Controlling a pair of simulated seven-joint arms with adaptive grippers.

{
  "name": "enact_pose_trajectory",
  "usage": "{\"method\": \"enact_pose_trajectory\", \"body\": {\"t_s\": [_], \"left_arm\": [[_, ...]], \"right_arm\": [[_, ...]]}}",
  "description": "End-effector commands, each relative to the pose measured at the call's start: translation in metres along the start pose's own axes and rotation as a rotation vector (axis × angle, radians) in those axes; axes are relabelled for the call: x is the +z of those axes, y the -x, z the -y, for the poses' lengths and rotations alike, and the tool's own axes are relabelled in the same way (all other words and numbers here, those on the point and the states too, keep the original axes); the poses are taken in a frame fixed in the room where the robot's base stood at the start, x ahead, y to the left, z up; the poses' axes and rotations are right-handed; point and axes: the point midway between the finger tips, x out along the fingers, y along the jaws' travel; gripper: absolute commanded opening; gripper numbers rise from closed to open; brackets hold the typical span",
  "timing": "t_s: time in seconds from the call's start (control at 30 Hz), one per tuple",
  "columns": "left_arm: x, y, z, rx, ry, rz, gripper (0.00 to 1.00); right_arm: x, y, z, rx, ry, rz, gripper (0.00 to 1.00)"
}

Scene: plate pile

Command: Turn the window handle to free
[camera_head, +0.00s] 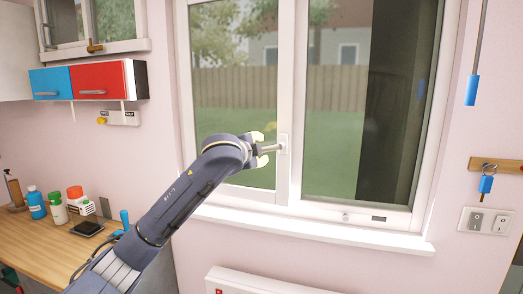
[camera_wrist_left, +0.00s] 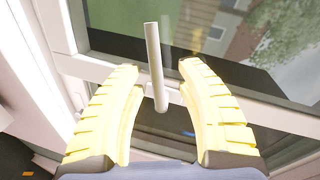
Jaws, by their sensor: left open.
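The window handle (camera_head: 271,148) is a light grey lever on the middle post of the white window (camera_head: 284,100). In the head view it points left, roughly level, from its mount on the post. In the wrist view the handle (camera_wrist_left: 154,62) is a plain bar standing between the fingers. My left gripper (camera_head: 261,149) has yellow pads and is open around the handle's free end, one finger above and one below. In the wrist view the left gripper (camera_wrist_left: 157,70) shows a gap on both sides of the bar. My right gripper is not in view.
A white sill (camera_head: 320,229) runs below the window, with a white radiator (camera_head: 270,284) under it. A wooden counter (camera_head: 50,240) with bottles and jars stands at the left. A key rack (camera_head: 497,166) and light switches (camera_head: 487,221) are on the right wall.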

Motion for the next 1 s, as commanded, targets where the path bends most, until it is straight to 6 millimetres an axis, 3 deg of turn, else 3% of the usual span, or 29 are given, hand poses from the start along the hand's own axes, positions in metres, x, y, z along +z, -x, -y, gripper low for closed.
{"method": "enact_pose_trajectory", "body": {"t_s": [0.3,0.67,0.77,0.87,0.97,1.0], "left_arm": [[0.0,0.021,0.0,0.0,0.0,0.0,0.37],[0.0,0.022,0.0,0.0,0.0,0.001,0.37],[0.0,0.021,-0.004,0.005,0.001,-0.001,0.29],[0.0,0.016,-0.025,0.029,0.011,-0.016,0.18],[-0.002,0.006,-0.07,0.079,0.033,-0.046,0.06],[-0.004,0.003,-0.094,0.105,0.047,-0.063,0.01]], "right_arm": [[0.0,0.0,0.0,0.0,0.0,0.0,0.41],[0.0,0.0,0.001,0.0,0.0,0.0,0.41],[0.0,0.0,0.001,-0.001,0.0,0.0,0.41],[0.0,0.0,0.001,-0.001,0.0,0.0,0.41],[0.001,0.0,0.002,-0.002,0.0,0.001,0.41],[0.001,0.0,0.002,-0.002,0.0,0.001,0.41]]}}
